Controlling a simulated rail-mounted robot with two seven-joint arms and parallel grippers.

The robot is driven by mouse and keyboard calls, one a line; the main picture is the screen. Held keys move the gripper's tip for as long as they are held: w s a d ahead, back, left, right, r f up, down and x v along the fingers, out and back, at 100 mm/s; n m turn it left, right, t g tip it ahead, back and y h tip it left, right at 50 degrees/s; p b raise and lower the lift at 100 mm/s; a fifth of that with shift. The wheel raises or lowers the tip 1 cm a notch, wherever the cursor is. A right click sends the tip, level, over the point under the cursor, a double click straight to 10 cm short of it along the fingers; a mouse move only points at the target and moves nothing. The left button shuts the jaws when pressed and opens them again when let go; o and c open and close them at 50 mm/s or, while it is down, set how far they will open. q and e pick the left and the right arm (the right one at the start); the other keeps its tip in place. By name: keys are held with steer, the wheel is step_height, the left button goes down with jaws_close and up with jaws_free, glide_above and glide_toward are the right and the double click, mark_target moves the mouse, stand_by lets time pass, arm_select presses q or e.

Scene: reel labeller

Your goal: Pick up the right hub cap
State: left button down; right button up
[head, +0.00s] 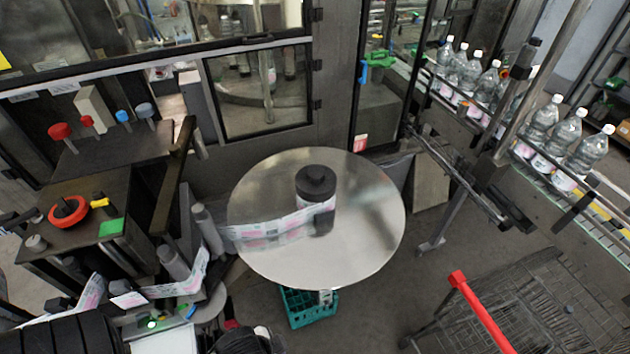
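A black round cap (316,180) sits on top of the hub at the middle of a large shiny metal reel disc (370,240) in the head view. I take it as the right hub cap. Its top is stepped, with a smaller round knob. The hub below has a light band, and a printed label web (270,226) runs from it to the left across the disc. Nothing touches the cap.
A dark machine panel with a red ring (68,211) and coloured knobs stands left. A green crate (308,308) lies under the disc. A wire trolley with a red handle (480,312) stands lower right. Bottles (540,122) line a conveyor at upper right.

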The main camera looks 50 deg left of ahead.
arm_select(q)
steer(key=c, duration=1.9)
jaws_free()
steer(key=o, duration=1.7)
steer(key=shift+o, duration=0.2)
